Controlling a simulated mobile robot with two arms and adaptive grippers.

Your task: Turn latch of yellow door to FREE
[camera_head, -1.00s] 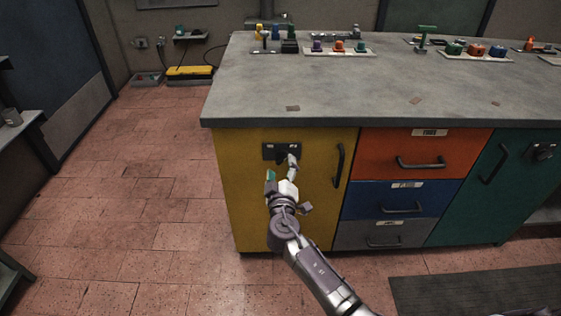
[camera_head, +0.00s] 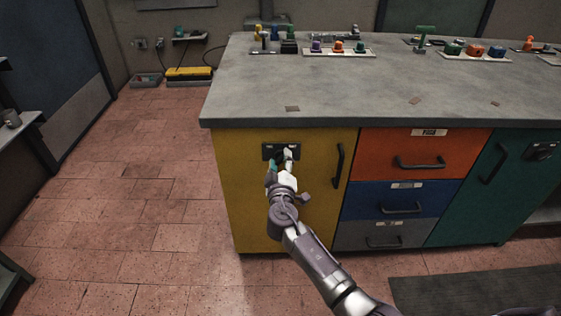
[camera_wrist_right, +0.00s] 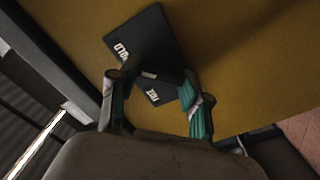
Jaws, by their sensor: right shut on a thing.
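The yellow door (camera_head: 240,200) is at the left front of the workbench. Its black latch plate (camera_head: 268,150) is near the door's top and also shows in the wrist view (camera_wrist_right: 140,32), with white lettering that I cannot read fully. My right gripper (camera_head: 281,158) is at the plate, its fingers on both sides of the dark latch knob and shut on it. In the wrist view the gripper (camera_wrist_right: 155,88) has its teal-padded fingers around the knob (camera_wrist_right: 155,72), which partly hides the plate. The knob's exact angle is hard to tell. My left gripper is not in view.
A black door handle (camera_head: 339,165) is just right of the gripper. Orange (camera_head: 380,145), blue (camera_head: 360,195) and grey drawers (camera_head: 355,235) are farther right, then a teal door (camera_head: 470,210). The tiled floor (camera_head: 150,200) to the left is clear.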

